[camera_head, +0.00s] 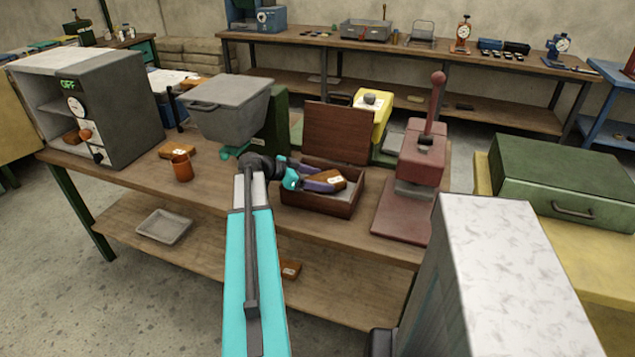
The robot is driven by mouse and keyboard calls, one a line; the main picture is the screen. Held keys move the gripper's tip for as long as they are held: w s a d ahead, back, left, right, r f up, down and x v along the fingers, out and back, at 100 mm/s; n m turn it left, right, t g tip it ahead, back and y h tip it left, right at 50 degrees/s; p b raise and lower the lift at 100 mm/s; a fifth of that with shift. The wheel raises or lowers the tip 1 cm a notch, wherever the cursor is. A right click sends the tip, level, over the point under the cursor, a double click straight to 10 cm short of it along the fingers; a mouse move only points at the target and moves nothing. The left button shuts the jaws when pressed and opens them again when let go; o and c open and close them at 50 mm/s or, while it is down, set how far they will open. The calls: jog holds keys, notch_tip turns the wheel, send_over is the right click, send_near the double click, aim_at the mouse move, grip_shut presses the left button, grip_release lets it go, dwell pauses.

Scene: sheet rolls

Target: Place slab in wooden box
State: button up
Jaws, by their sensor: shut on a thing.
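The wooden box (345,208) stands on the workbench in the middle of the view, its dark lid (337,132) raised at the back. My gripper (324,181), with purple fingers, reaches over the box from the left. It is shut on an orange-brown slab (334,177) with a small white label. The slab is at the box opening, partly covered by the fingers; I cannot tell whether it touches the box floor. A similar brown slab (178,149) lies on the bench to the left, and another brown block (290,268) lies on the lower shelf.
A dark red press (415,165) with a tall lever stands right of the box. A grey hopper (228,108) and an orange mug (181,166) are to the left, near a grey oven (95,105). A white-topped block (500,250) fills the front right.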

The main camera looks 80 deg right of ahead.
jog(key=o, duration=1.4)
jog(key=shift+r, duration=0.25)
jog(key=shift+r+p, duration=0.45)
jog(key=shift+p, duration=0.5)
jog(key=shift+w+a+r, duration=0.1)
jog(key=shift+w+a, duration=0.05)
jog(key=shift+w, duration=0.15)
jog(key=b+v, duration=0.2)
jog(key=v, duration=0.9)
jog(key=shift+w+a, duration=0.1)
